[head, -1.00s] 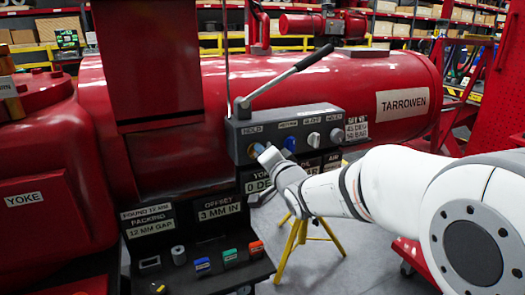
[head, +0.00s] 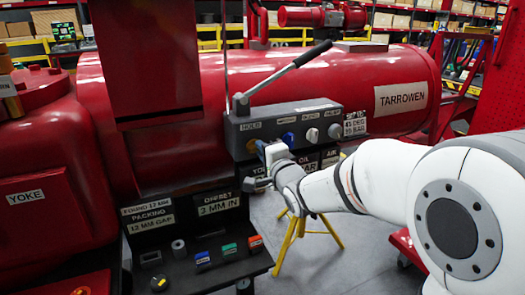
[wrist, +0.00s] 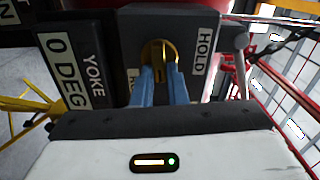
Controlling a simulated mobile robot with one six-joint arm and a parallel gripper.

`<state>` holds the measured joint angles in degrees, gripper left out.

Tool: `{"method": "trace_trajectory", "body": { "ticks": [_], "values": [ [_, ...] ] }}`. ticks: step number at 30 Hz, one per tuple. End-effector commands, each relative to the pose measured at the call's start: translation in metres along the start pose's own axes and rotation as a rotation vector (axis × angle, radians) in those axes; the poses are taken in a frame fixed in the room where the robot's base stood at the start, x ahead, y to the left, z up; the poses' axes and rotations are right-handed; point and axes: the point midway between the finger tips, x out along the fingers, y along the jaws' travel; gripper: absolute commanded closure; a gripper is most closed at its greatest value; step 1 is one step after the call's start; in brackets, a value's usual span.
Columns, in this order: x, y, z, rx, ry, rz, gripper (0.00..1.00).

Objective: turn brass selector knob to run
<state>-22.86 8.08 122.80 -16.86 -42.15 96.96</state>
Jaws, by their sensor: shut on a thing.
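The brass selector knob (wrist: 158,57) sits on the dark grey control block (head: 297,116), at its left end under the HOLD label (wrist: 203,51). In the wrist view, my gripper (wrist: 161,72) has its two blue fingers shut on the brass knob, one at each side. A second label (wrist: 133,80) beside the knob begins with R; a finger hides the rest. In the head view, my gripper (head: 261,148) reaches the knob from the right front, and only a bit of brass (head: 251,146) shows beside the fingers.
A blue knob (head: 289,138), a white knob (head: 312,134) and a grey knob (head: 335,131) line the block to the right. A black-handled lever (head: 285,72) rises above it. The YOKE 0 DEG plate (wrist: 66,58) lies close to my gripper. A yellow stand (head: 295,235) is below.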

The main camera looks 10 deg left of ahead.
Motion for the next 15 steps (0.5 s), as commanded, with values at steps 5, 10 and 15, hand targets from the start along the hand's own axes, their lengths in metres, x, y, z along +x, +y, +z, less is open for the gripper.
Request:
{"method": "trace_trajectory", "body": {
  "ticks": [5,10,15],
  "values": [
    [0.0000,0.0006,0.0000,0.001,0.000,0.001,1.00],
    [0.0000,0.0007,0.0000,0.000,0.000,0.001,0.84],
    [0.0000,0.0005,0.0000,0.000,0.000,0.001,0.70]
  ]
}}
